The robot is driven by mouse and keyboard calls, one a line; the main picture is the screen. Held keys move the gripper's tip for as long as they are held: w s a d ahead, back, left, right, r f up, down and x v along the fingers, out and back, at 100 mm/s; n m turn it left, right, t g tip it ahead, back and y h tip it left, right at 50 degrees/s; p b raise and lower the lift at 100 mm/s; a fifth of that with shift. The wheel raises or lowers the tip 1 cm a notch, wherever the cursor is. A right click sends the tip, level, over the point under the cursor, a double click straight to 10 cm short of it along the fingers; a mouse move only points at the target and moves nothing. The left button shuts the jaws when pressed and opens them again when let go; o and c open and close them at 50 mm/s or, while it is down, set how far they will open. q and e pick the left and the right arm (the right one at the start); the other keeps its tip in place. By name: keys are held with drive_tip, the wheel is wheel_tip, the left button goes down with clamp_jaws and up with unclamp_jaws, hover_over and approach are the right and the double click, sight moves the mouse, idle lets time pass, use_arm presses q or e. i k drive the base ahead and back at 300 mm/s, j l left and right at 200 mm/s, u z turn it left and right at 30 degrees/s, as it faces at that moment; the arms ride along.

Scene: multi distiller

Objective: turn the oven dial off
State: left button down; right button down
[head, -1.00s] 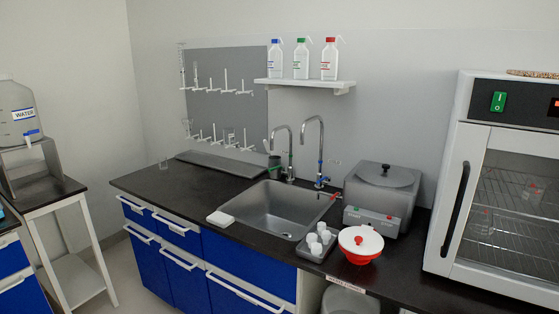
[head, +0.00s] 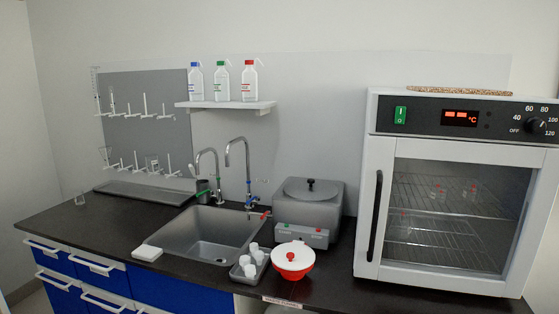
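The oven (head: 367,190) stands on the right end of the dark counter, its glass door shut, with glassware on the wire racks inside. Its round black dial (head: 535,125) is at the top right of the front panel, near the right edge of the head view. Marks from OFF through 40, 60, 80, 100 and 120 ring the dial. I cannot tell exactly where its pointer stands. A lit red display (head: 460,118) and a green switch (head: 401,114) sit left of the dial. Neither of my grippers shows in the head view.
Left of the oven are a red and white bowl (head: 293,261), a tray of white cups (head: 238,275), a grey water bath (head: 309,205) and a sink (head: 205,240). The oven's black vertical handle (head: 376,216) is on its door's left side. A woven mat (head: 459,90) lies on top.

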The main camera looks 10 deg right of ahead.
sight(533, 125)
drive_tip(key=z, duration=1.45)
